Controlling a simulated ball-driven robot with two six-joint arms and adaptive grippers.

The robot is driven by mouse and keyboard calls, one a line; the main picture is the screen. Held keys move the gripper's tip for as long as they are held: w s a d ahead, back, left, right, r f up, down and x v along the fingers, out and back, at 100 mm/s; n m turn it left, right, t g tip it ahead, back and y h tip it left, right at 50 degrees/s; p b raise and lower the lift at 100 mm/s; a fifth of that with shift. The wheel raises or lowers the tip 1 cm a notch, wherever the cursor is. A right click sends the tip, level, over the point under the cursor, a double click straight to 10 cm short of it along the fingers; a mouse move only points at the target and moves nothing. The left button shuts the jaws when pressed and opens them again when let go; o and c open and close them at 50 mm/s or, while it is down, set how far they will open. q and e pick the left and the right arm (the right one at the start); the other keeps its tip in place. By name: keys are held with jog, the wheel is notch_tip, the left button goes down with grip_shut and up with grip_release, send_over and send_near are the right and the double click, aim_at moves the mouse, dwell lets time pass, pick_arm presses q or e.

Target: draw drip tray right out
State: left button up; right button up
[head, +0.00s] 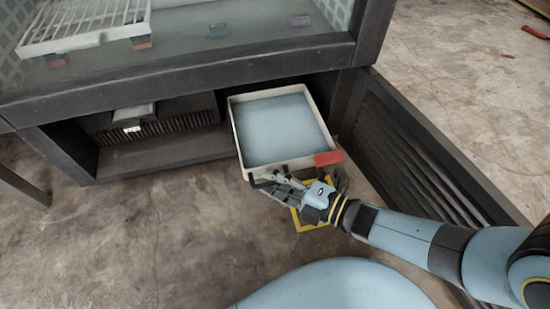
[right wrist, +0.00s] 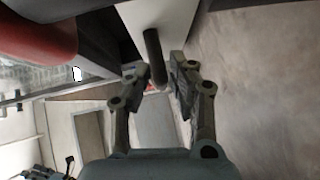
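The drip tray (head: 236,126) is a square white-rimmed pan with a pale blue-grey inside. It sits at the right of the low opening under the cabinet, its front part standing out past the opening. A dark bar handle (right wrist: 154,58) is at its front, against the white front face in the right wrist view. My right gripper (head: 268,186) is at this front edge; in the right wrist view its fingers (right wrist: 158,76) close in on both sides of the handle. The fingers partly hide the handle in the head view.
A red block (head: 328,158) is at the tray's front right corner. A dark louvred panel (head: 420,150) stands close on the right. A yellow square outline (head: 297,222) lies on the floor below my right gripper. A white rack (head: 85,25) is above left. The floor at left is clear.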

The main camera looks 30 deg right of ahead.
jog(key=v, duration=1.2)
